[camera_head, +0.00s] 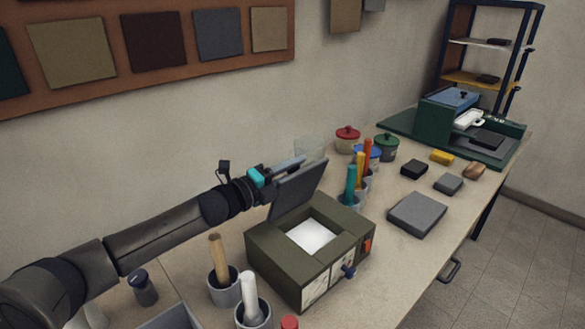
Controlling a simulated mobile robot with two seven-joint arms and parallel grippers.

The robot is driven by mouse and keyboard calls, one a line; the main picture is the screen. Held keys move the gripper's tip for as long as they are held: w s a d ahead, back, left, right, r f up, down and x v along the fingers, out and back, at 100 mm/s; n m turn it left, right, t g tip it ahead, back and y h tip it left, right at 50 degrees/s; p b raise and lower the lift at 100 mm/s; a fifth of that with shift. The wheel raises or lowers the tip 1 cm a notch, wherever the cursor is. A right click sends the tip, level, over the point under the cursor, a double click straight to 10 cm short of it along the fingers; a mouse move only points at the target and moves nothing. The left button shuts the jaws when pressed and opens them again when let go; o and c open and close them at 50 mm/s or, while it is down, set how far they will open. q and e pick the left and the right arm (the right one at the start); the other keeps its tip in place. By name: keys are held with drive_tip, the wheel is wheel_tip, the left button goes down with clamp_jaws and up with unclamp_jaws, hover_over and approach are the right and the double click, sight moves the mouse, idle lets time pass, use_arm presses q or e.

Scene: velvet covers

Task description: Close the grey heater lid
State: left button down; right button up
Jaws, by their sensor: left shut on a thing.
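The heater (275,252) is an olive box on the table, with a bright white inside, an orange switch and a blue knob. Its grey lid (298,192) stands raised on the far side of the opening, tilted up and leaning back. My left gripper (290,164) is at the upper edge of the lid, shut on it. The fingertips are small in the picture and partly hidden by the lid. My right gripper is out of view.
Pots with coloured handles (350,180) stand close behind the heater. Cups with wooden and white handles (220,262) stand at its near left. A grey block (417,214) lies to the right. A green machine (455,120) stands at the far end. Bare table (410,262) lies right of the heater.

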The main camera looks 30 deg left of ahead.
use_arm(q)
drive_tip(key=shift+d, duration=0.1)
drive_tip(key=c, duration=0.5)
unclamp_jaws()
drive_tip(key=shift+v, duration=0.85)
drive_tip(key=shift+p+v, duration=0.85)
drive_tip(key=shift+v, duration=5.95)
drive_tip(key=shift+r, duration=0.1)
